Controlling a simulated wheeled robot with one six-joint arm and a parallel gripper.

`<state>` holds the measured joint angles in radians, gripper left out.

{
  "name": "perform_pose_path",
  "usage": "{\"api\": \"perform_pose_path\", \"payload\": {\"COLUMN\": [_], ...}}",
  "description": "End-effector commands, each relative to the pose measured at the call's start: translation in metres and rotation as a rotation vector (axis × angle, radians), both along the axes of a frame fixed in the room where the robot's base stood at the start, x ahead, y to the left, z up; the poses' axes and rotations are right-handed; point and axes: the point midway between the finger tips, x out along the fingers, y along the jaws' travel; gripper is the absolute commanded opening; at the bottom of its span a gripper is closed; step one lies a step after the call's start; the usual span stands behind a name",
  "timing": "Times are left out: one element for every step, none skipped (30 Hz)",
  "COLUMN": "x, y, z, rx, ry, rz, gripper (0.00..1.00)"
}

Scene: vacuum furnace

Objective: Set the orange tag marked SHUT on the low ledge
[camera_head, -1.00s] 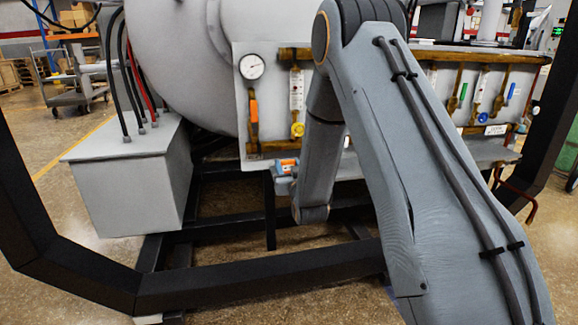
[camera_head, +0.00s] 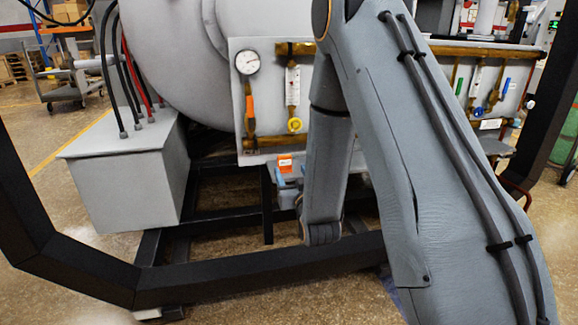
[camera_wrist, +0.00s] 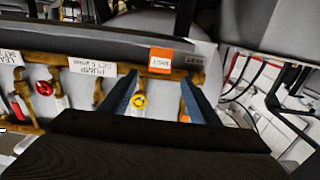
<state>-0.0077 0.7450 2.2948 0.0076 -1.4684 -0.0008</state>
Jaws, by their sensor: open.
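The orange tag (camera_head: 285,163) with a white label sits at the bottom edge of the valve panel, left of my arm in the head view. In the wrist view the tag (camera_wrist: 161,60) appears upside down against the low ledge (camera_wrist: 85,42), a grey strip along the panel; its exact contact with the ledge is unclear. My gripper (camera_wrist: 160,76) is open, its two blue fingers apart on either side of the tag's line, with the tag just beyond the tips. In the head view my gripper (camera_head: 289,184) is just below the tag, partly hidden by my arm.
The valve panel (camera_head: 268,110) carries a gauge (camera_head: 247,62), brown pipes and coloured handles. A yellow knob (camera_wrist: 139,101) shows between my fingers in the wrist view. A grey box (camera_head: 125,175) with hoses stands left. Black frame beams run below.

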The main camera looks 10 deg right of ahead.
Motion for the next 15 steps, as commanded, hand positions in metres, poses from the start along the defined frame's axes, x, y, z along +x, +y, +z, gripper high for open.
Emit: {"api": "perform_pose_path", "payload": {"x": [-0.007,-0.01,-0.014,-0.016,-0.018,-0.02,-0.021,-0.021,-0.021,-0.021,-0.021,-0.021,-0.022,-0.024,-0.028], "y": [0.0,0.0,0.0,0.0,0.0,0.0,0.001,0.002,0.004,0.007,0.009,0.014,0.018,0.023,0.029], "z": [0.0,0.0,0.0,0.0,0.0,0.001,0.001,0.001,0.002,0.003,0.003,0.003,0.003,0.003,0.003], "rx": [0.0,0.0,0.0,0.0,0.0,0.0,0.0,0.0,0.0,0.0,0.0,0.0,-0.001,-0.001,-0.003], "ry": [0.001,0.001,0.001,0.0,0.0,0.002,0.007,0.016,0.034,0.052,0.077,0.117,0.154,0.194,0.25], "rz": [0.0,0.0,0.0,0.0,0.0,0.001,0.001,0.003,0.006,0.009,0.013,0.018,0.024,0.03,0.039], "gripper": [0.56,0.56,0.56,0.56,0.56,0.56,0.56,0.56,0.56,0.56,0.56,0.56,0.56,0.56,0.56]}}
